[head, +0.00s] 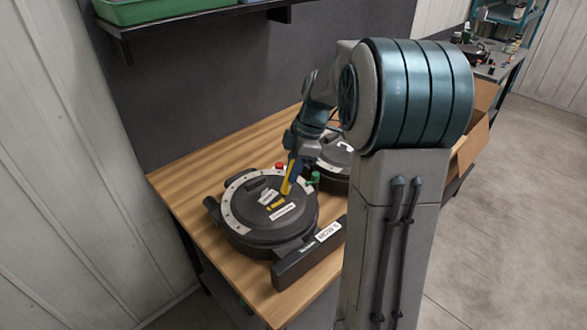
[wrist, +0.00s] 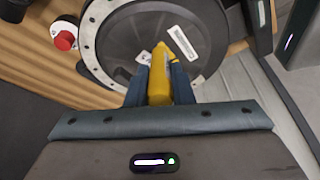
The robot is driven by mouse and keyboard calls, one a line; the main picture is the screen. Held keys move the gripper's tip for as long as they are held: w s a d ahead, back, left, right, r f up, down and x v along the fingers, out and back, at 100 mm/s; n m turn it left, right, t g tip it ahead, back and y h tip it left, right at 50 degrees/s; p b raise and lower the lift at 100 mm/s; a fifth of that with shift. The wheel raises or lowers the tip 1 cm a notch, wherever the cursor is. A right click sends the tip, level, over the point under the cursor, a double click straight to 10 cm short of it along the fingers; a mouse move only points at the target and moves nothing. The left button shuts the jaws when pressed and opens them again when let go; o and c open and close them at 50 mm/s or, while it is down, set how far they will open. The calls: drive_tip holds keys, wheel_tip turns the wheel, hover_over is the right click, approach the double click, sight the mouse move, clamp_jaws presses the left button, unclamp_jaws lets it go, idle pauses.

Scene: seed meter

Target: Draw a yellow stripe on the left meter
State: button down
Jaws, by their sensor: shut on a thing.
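The left meter (head: 240,226) is a round dark drum with a pale dotted ring, lying on the wooden bench. White labels sit on its lid (wrist: 120,40). My gripper (head: 291,172) is shut on a yellow marker (head: 287,186), which points down at the lid. The marker body also shows between the fingers in the wrist view (wrist: 160,82). I cannot tell whether its tip touches the lid.
A second dark meter (head: 335,168) stands behind, partly hidden by my arm. A red button (wrist: 64,40) and a green object (head: 314,177) are near the left meter. A black labelled bar (head: 305,257) lies at the bench's front. The bench (head: 185,181) is clear at the left.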

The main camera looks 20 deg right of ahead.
drive_tip(key=shift+r+p, duration=1.6)
drive_tip(key=shift+r, duration=1.15)
drive_tip(key=shift+f, duration=0.1)
